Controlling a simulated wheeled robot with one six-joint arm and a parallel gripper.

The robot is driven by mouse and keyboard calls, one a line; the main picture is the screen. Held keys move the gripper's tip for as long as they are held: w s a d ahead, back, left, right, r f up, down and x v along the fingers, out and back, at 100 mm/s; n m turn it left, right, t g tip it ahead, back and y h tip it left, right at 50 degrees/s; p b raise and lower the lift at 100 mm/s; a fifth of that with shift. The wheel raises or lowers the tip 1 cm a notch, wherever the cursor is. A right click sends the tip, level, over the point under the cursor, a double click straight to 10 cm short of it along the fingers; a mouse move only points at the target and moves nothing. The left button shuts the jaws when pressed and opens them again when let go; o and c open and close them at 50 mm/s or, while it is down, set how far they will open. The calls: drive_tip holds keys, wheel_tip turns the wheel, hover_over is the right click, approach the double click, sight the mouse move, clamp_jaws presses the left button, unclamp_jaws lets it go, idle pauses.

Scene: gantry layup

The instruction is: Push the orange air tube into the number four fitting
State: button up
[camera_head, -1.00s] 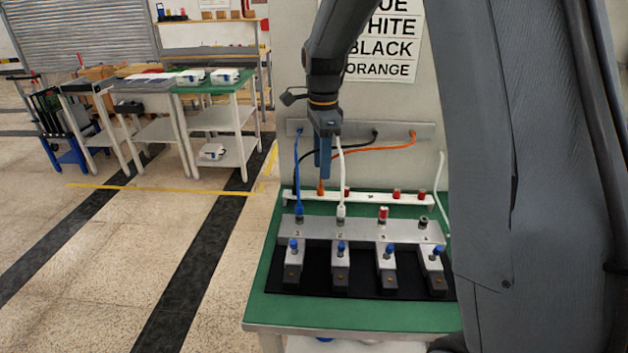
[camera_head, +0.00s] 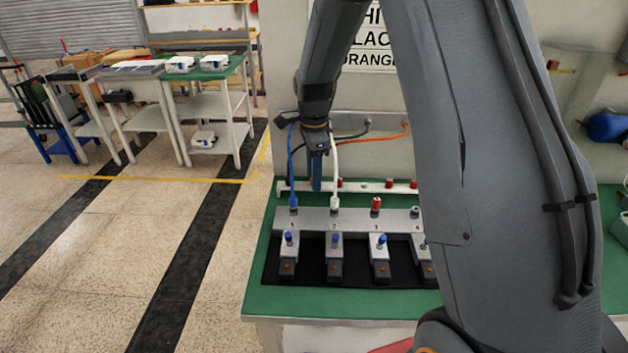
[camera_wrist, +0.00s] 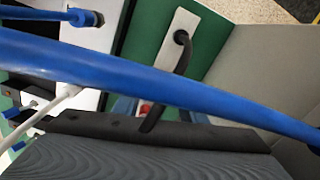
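The orange air tube (camera_head: 385,138) runs from the back panel leftward and passes behind my gripper (camera_head: 316,188); its free end is hidden there. My gripper points down over the white strip behind the fittings, between the blue and white tubes. Its fingers are seen edge-on, so their opening and any hold on the orange tube cannot be told. The number four fitting (camera_head: 415,212) is at the right end of the grey block (camera_head: 355,219), beside my arm, with no tube in it.
The blue tube (camera_head: 291,165) stands in fitting one and the white tube (camera_head: 334,180) in fitting two. Fitting three carries a red cap (camera_head: 376,204). A black tube (camera_head: 350,136) hangs from the panel. My arm covers the bench's right side.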

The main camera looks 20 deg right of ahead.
clamp_jaws()
idle(0.3)
drive_tip(key=shift+r, duration=0.4)
wheel_tip(320, 180, up, 3)
drive_tip(key=shift+w+f+b, duration=0.1)
drive_tip(key=shift+b, duration=0.8)
drive_tip(key=s+a+b, duration=0.1)
drive_tip(key=s+a, duration=0.1)
drive_tip(key=s, duration=0.6)
drive_tip(key=s+a+b, duration=0.2)
drive_tip(key=s+a, duration=0.1)
drive_tip(key=s, duration=0.6)
drive_tip(key=shift+s+a, duration=0.2)
drive_tip(key=shift+a, duration=0.1)
